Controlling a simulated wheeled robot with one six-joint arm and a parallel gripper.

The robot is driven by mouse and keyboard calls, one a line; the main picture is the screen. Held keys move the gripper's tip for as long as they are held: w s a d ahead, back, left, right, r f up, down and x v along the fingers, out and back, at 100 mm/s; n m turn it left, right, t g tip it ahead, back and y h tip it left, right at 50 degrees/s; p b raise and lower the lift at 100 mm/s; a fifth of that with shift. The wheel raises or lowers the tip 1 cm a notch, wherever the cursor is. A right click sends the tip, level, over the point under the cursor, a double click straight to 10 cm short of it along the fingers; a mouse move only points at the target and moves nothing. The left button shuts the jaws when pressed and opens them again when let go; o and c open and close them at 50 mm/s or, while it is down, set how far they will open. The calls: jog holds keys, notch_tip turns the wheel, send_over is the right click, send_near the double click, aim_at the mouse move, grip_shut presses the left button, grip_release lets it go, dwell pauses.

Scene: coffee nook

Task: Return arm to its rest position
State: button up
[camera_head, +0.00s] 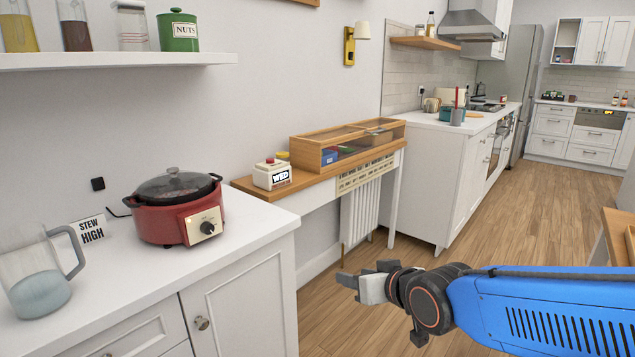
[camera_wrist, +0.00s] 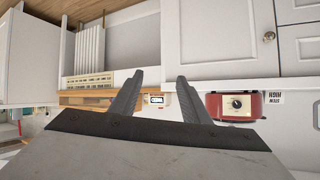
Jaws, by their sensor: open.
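My gripper (camera_head: 362,277) is at the end of my blue arm, in the lower right of the head view. It hangs in the air over the wooden floor, in front of the white counter and apart from everything. In the wrist view my gripper's two fingers (camera_wrist: 157,98) stand apart with nothing between them, so it is open and empty. The wrist picture is upside down.
A red slow cooker (camera_head: 178,208), a jug (camera_head: 36,277) and a "STEW HIGH" card (camera_head: 89,229) stand on the left counter (camera_head: 240,233). A day display box (camera_head: 272,174) and a wooden case (camera_head: 345,146) sit on the narrow shelf. Open floor (camera_head: 510,200) lies beyond.

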jog(key=s+d+f+m+g+h, duration=0.1)
jog(key=s+d+f+g+h, duration=0.1)
jog(key=s+d, duration=0.8)
jog(key=s+d+f+m+g+h, duration=0.2)
jog(key=s+d+g+h, duration=0.1)
jog(key=s+d, duration=0.7)
jog(key=shift+d+g, duration=0.2)
jog(key=shift+g, duration=0.4)
dwell(0.8)
